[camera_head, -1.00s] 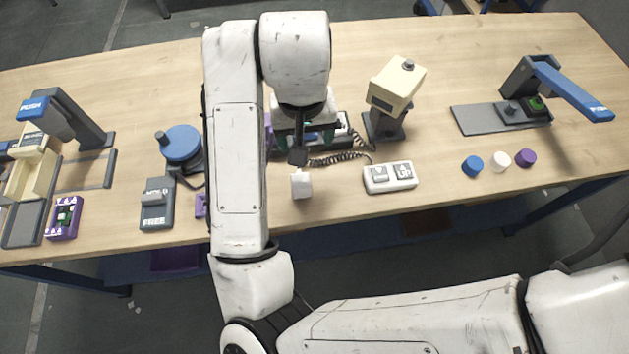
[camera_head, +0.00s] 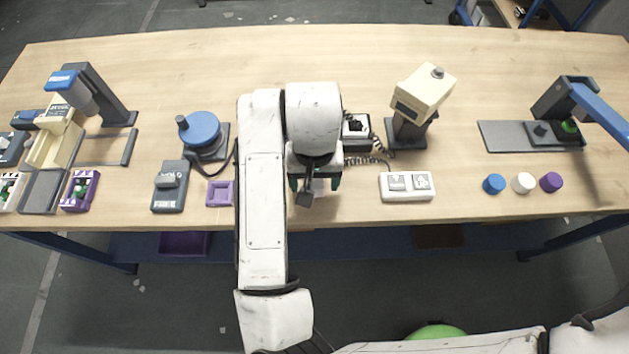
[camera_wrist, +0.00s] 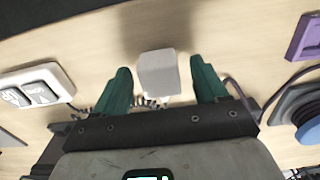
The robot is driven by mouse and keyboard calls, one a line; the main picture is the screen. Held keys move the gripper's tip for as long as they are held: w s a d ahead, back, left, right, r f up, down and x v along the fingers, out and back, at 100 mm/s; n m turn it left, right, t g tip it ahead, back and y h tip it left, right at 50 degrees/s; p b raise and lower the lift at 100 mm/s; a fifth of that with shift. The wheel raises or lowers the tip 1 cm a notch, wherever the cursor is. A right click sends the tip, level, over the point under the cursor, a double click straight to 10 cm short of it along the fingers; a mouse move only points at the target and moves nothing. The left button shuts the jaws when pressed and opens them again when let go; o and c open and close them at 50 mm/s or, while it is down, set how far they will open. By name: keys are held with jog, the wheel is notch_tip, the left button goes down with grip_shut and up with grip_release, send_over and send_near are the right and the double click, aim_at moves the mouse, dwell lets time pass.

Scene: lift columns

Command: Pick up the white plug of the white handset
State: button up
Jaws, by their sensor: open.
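The white plug (camera_wrist: 158,74) is a small white block on the wooden table, near its front edge. In the wrist view it sits between my gripper's two green fingers, with a gap on each side. My gripper (camera_wrist: 160,78) is open and holds nothing. In the head view my gripper (camera_head: 314,184) is over the plug (camera_head: 319,187), which is mostly hidden behind it. The white handset (camera_head: 407,186), with two buttons, lies to the right; it also shows at the left of the wrist view (camera_wrist: 38,88). A dark coiled cord shows behind my gripper.
A cream-headed column (camera_head: 422,92) stands behind the handset. Blue, white and purple caps (camera_head: 523,183) lie to its right. A purple square tray (camera_head: 220,193), a grey pedal-like box (camera_head: 170,187) and a blue round crank (camera_head: 200,130) are to the left.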

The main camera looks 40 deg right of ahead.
jog(key=shift+f, duration=1)
jog(key=c, duration=1)
jog(key=shift+r, duration=0.1)
jog(key=shift+r, duration=0.5)
notch_tip(320, 180, up, 2)
jog(key=shift+s+r, duration=0.1)
jog(key=shift+r, duration=0.05)
jog(key=s+a+r, duration=0.1)
jog(key=s+r, duration=0.2)
jog(key=s, duration=0.1)
jog(key=s+a+r, duration=0.1)
jog(key=s+r, duration=0.2)
jog(key=s, duration=0.2)
jog(key=s+a+r+b, duration=0.1)
jog(key=s+a+r, duration=0.1)
jog(key=s+r, duration=0.1)
jog(key=shift+s+r, duration=0.3)
jog(key=shift+s, duration=0.35)
